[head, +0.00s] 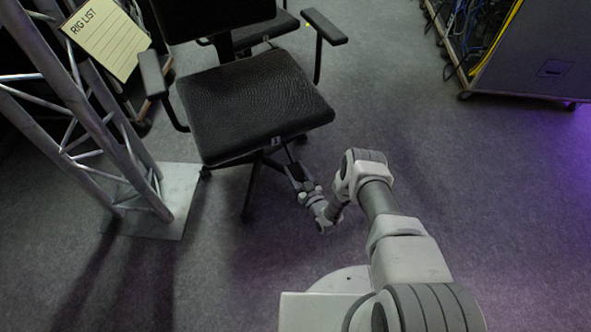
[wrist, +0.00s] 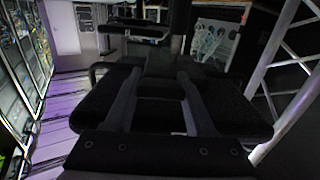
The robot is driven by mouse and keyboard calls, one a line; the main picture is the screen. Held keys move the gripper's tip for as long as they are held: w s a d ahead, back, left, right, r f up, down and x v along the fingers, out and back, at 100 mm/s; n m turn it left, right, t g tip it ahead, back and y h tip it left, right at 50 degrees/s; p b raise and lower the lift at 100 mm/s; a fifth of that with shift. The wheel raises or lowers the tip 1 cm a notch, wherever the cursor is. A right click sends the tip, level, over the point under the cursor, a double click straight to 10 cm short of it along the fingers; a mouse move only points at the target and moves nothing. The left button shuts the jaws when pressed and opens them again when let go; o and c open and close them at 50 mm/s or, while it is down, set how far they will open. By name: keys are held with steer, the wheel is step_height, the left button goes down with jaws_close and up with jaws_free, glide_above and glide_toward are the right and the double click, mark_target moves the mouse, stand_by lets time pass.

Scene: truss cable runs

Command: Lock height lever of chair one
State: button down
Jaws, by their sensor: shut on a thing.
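Chair one (head: 255,100) is a black office chair with a small numbered tag (head: 276,141) on the front edge of its seat. The chair also shows in the wrist view (wrist: 235,115), with its seat spread across the middle. My gripper (head: 291,164) is just under the front right of the seat, reaching in from the front. In the wrist view its two dark fingers (wrist: 160,82) point forward under the seat. It is shut on the height lever, which is mostly hidden by the fingers and the seat's shadow. I cannot make out the lever's angle.
A metal truss (head: 105,130) on a pale base plate (head: 180,205) stands close on the left, with a rig list (head: 108,38) beside it. A second chair (head: 265,30) is behind. A wheeled case (head: 535,55) stands at upper right. Floor to the right is clear.

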steer(key=r+g+p, duration=0.1)
steer(key=p, duration=0.1)
steer(key=r+g+h+p, duration=0.1)
steer(key=r+p, duration=0.1)
steer(key=s+r+g+p, duration=0.1)
steer(key=r+p, duration=0.1)
steer(key=p, duration=0.1)
steer(key=shift+d+r+h, duration=0.25)
steer(key=shift+d+h, duration=0.05)
steer(key=shift+d, duration=0.05)
steer(key=shift+s+r+g+p, duration=0.2)
steer(key=shift+r+g+p, duration=0.1)
steer(key=shift+p, duration=0.3)
steer(key=shift+c, duration=1.2)
jaws_free()
steer(key=shift+d, duration=0.1)
steer(key=shift+s, duration=0.1)
steer(key=p+v, duration=0.5)
steer(key=v, duration=1.2)
steer(key=shift+s, duration=0.2)
